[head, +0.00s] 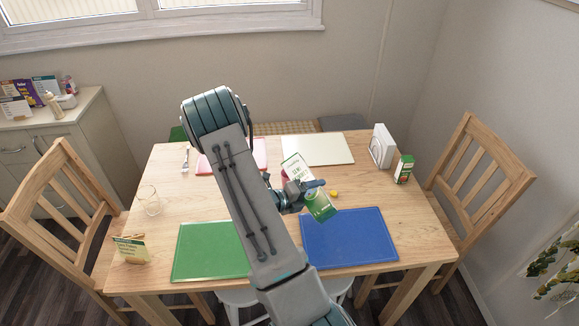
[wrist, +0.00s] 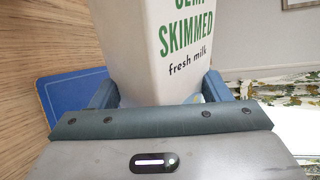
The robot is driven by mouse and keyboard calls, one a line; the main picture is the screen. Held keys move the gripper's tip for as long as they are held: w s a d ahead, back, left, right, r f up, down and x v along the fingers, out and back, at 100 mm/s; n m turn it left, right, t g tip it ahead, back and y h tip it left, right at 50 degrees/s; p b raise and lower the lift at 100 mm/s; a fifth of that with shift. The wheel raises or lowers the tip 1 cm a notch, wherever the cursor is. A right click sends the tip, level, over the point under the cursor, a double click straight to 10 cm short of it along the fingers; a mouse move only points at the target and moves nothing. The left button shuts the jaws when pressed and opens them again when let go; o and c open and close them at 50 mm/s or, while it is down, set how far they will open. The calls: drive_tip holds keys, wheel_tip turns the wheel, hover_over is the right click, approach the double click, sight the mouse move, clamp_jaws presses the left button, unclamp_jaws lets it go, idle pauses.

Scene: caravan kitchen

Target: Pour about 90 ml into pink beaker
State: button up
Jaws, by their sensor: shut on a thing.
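My gripper (head: 302,194) is shut on a milk carton (wrist: 186,45), above the right-centre of the table. In the wrist view the carton is white with green and black lettering, "SKIMMED fresh milk", between my fingers. In the head view a green, lettered part of it (head: 320,206) shows tilted at the fingers. I cannot tell whether the tilted white lettered panel (head: 295,168) just behind belongs to it. A small pink patch, perhaps the pink beaker (head: 284,178), shows beside my wrist, mostly hidden. Its contents and any milk stream cannot be seen.
A blue mat (head: 349,238), green mat (head: 208,252), pink mat (head: 256,150) and cream mat (head: 318,149) lie on the table. A clear glass (head: 149,201) and card (head: 130,249) stand left. A white appliance (head: 382,146) and green-white box (head: 403,169) stand right.

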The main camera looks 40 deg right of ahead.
sight(315, 189)
drive_tip(key=shift+r+n+g+p, duration=0.4)
drive_tip(key=shift+n+p, duration=0.3)
drive_tip(key=shift+p, duration=0.55)
drive_tip(key=shift+w+r+n+p, duration=0.15)
drive_tip(key=shift+r+n+p, duration=0.25)
drive_tip(key=shift+r+p, duration=0.6)
drive_tip(key=shift+s+d+f+g+p, duration=0.1)
drive_tip(key=shift+s+f+g+p, duration=0.05)
drive_tip(key=shift+s+g+p, duration=0.2)
drive_tip(key=shift+s, duration=0.25)
drive_tip(key=shift+s, duration=0.2)
drive_tip(key=shift+r+n+p, duration=0.4)
drive_tip(key=shift+r+p, duration=0.05)
drive_tip(key=shift+p, duration=0.25)
idle(1.0)
drive_tip(key=shift+r, duration=0.1)
idle(0.3)
